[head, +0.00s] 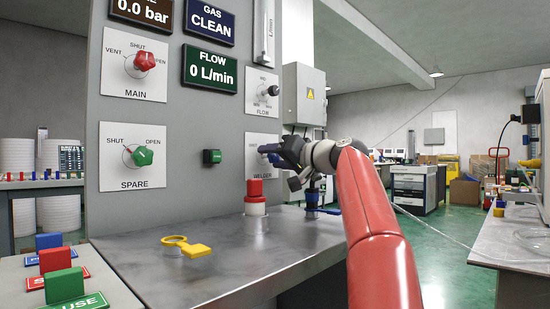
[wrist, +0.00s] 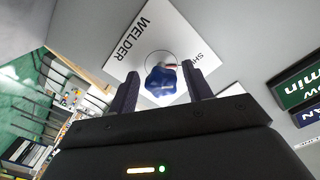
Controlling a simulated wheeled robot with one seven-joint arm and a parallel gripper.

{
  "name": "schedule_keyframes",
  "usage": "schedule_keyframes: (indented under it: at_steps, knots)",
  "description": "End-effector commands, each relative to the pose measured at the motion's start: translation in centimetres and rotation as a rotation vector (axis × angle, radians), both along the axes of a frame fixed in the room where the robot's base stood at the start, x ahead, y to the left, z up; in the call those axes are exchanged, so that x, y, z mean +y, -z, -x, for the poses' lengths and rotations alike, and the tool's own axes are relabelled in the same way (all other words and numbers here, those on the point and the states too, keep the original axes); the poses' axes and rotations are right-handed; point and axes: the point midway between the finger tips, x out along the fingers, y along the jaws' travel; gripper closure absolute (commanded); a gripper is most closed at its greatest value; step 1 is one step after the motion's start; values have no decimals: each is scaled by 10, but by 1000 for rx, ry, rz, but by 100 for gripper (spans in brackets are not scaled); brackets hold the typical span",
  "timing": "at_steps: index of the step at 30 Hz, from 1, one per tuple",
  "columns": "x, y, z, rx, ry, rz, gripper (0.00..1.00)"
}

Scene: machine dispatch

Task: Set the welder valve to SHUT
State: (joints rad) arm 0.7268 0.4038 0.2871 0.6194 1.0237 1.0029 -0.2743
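The welder valve is a blue lobed knob (wrist: 160,82) on a white plate (wrist: 178,28) marked WELDER, with part of a SHUT label beside it. A small red and white mark shows at the knob's edge; its exact setting is hard to tell. My gripper (wrist: 160,70) is open, with one dark finger on each side of the knob and a visible gap to each. In the head view my gripper (head: 273,153) is at the welder plate (head: 254,140) and hides much of it; a bit of blue shows there.
The MAIN valve's red knob (head: 145,61) and the SPARE valve's green knob (head: 143,156) are on the panel to the left. The FLOW knob (head: 272,90) is just above the welder plate. A red-capped post (head: 255,196) and a yellow tag (head: 188,246) are on the metal bench below.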

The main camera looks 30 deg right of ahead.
Motion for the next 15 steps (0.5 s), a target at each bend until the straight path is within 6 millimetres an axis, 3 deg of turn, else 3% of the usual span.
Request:
schedule_keyframes:
  at_steps: [9,15]
  knots:
    - [-1,-1,2,-3,2,0,48]
    - [-10,1,26,-4,5,1,48]
